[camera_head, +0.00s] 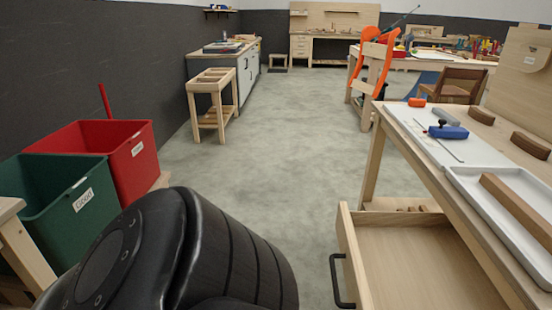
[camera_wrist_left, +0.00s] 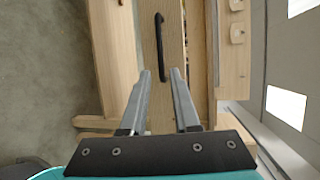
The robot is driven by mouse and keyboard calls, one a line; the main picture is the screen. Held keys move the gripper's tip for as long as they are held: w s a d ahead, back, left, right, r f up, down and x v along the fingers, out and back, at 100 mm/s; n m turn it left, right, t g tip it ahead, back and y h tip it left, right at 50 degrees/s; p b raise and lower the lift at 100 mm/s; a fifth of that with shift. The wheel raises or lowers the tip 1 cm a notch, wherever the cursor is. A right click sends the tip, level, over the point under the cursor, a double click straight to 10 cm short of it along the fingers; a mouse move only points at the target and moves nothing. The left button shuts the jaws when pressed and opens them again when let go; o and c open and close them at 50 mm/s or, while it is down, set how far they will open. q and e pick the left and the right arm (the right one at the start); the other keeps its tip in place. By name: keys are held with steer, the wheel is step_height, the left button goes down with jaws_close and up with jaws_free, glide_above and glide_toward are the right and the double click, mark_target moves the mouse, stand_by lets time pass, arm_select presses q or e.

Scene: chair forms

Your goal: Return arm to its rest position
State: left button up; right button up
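In the wrist view, my left gripper (camera_wrist_left: 161,74) has its two grey fingers apart, with nothing clearly held between them. The black bar handle (camera_wrist_left: 158,40) of the wooden drawer lies ahead of the fingertips, its near end in line with the gap. I cannot tell the exact distance. In the head view, the drawer (camera_head: 420,262) is pulled open under the workbench and looks empty; its handle (camera_head: 337,280) shows with no gripper on it. My black arm link (camera_head: 235,255) fills the lower left. My right gripper is in neither view.
The workbench (camera_head: 428,152) at right holds a white tray (camera_head: 480,190), a blue tool (camera_head: 448,131) and wooden blocks. Green (camera_head: 55,185) and red (camera_head: 130,150) bins stand at left. The grey floor (camera_head: 270,130) between is clear.

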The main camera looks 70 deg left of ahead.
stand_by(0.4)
arm_select(q)
steer(key=w+d+f+n+g+y, duration=0.1)
steer(key=d+f+n+g, duration=0.3)
steer(key=f, duration=0.6)
steer(key=d+f+n+g+y, duration=0.1)
steer(key=d+f+n, duration=0.1)
steer(key=f+n, duration=0.65)
steer(key=s+d+f+n+g, duration=0.2)
steer(key=s+d+f+g, duration=0.1)
steer(key=f, duration=0.5)
steer(key=s+d+f+n+g+h+p, duration=0.1)
steer(key=s+d+f+n+g, duration=0.1)
steer(key=d+f+g, duration=0.3)
steer(key=s+d+f, duration=0.1)
steer(key=d+f, duration=0.1)
steer(key=d, duration=0.1)
steer(key=shift+s+d+f+g+p, duration=0.25)
steer(key=shift+s+f+g+p, duration=0.05)
steer(key=shift+s+f+g, duration=0.1)
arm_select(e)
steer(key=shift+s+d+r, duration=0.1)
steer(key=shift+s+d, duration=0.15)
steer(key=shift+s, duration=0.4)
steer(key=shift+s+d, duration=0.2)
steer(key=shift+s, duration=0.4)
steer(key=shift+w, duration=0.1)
